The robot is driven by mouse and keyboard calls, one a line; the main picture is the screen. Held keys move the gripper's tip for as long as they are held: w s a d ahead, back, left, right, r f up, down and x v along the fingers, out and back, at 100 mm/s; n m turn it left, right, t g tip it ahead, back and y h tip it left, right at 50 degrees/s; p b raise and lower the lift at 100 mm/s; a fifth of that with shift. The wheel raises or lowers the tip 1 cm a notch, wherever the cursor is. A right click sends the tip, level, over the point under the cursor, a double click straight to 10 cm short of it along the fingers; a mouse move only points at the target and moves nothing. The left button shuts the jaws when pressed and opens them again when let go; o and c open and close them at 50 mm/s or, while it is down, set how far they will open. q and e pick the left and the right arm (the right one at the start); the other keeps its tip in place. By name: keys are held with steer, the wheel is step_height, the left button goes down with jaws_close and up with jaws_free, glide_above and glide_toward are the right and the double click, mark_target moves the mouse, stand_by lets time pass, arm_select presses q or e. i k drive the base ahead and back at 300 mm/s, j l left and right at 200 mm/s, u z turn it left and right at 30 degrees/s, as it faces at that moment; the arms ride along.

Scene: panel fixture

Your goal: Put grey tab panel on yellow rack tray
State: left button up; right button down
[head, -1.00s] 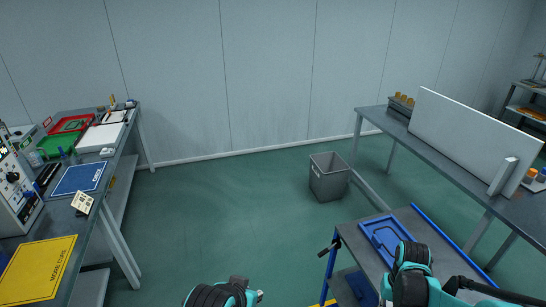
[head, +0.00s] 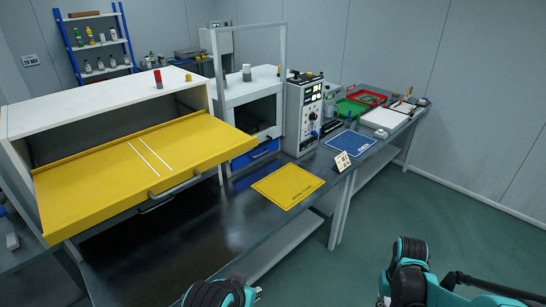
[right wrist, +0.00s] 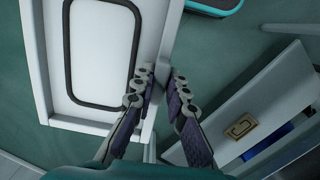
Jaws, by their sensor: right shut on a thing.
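The yellow rack tray (head: 110,175) extends from a white cabinet at the left of the head view. It has two white lines across it and a grey handle at its front. My right gripper (right wrist: 162,82) is shut on the edge of a light grey panel (right wrist: 98,62) with a dark rounded outline, at the left of the right wrist view. The exact grip at the tab is partly hidden by the fingers. The panel does not show in the head view. There, only my arm parts show at the bottom, and my left gripper's fingers are out of view.
A yellow mat (head: 287,186) and a small sign (head: 342,161) lie on the dark bench right of the tray. A metal frame post (head: 215,110) rises beside the tray's right end. An instrument box (head: 304,115) stands behind. Green floor (head: 450,205) is open at right.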

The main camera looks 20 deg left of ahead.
mark_target(101, 176)
steer(key=u, duration=2.25)
